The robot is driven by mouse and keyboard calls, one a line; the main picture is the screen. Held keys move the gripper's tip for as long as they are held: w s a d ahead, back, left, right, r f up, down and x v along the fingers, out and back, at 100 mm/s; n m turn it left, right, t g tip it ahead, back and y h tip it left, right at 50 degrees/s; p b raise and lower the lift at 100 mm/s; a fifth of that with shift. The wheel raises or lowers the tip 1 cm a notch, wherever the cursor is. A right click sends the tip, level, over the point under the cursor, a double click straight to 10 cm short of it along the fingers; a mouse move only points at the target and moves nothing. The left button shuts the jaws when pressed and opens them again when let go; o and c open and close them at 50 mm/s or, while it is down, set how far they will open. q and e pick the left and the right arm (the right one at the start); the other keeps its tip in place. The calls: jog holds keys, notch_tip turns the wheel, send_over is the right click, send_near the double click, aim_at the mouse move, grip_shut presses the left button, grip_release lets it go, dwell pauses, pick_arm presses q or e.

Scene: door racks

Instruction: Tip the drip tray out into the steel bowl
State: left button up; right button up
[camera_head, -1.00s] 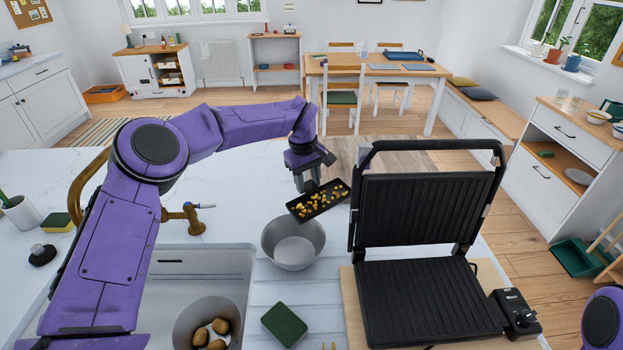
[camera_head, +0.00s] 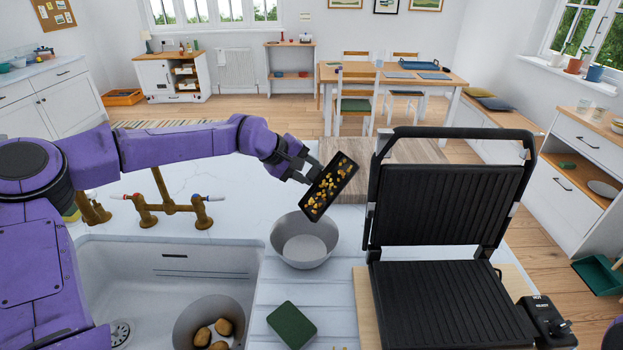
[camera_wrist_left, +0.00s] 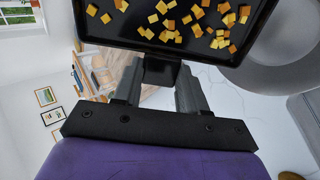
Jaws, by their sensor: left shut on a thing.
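The black drip tray (camera_head: 330,187) holds many small yellow-brown crumbs. My left gripper (camera_head: 308,172) is shut on the tray's end and holds it in the air, tilted, with its lower end above the far rim of the steel bowl (camera_head: 303,246). The bowl stands upright on the counter between sink and grill and looks empty. In the left wrist view the gripper's fingers (camera_wrist_left: 158,90) clamp a tab on the tray (camera_wrist_left: 180,45), crumbs lie across its floor, and part of the bowl (camera_wrist_left: 268,65) shows beyond it. My right gripper is not in view.
An open black grill (camera_head: 445,290) stands right of the bowl on a wooden board. A green sponge-like block (camera_head: 291,325) lies in front of the bowl. The sink (camera_head: 170,265) at left holds a pot of potatoes (camera_head: 205,325). Brass taps (camera_head: 170,205) stand behind the sink.

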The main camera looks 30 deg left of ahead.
aim_at(311, 175)
pick_arm(q)
jog(key=shift+s+a+f+t+h+b, duration=0.2)
jog(key=shift+s+t+h+b, duration=0.3)
jog(key=shift+b, duration=0.7)
jog(key=shift+s+a+f+t+h+b, duration=0.1)
jog(key=shift+s+a+t+h+b, duration=0.15)
jog(key=shift+t+b, duration=0.7)
jog(key=t+h+b, duration=0.1)
jog(key=b, duration=0.3)
jog(key=s+a+t+b, duration=0.1)
jog(key=b, duration=0.4)
jog(key=shift+s+f+h, duration=0.15)
jog(key=shift+s+h, duration=0.15)
jog(key=shift+h, duration=0.05)
jog(key=shift+s+a+t+b, duration=0.2)
jog(key=shift+t+b, duration=0.05)
jog(key=shift+b, duration=0.45)
jog(key=shift+r, duration=0.3)
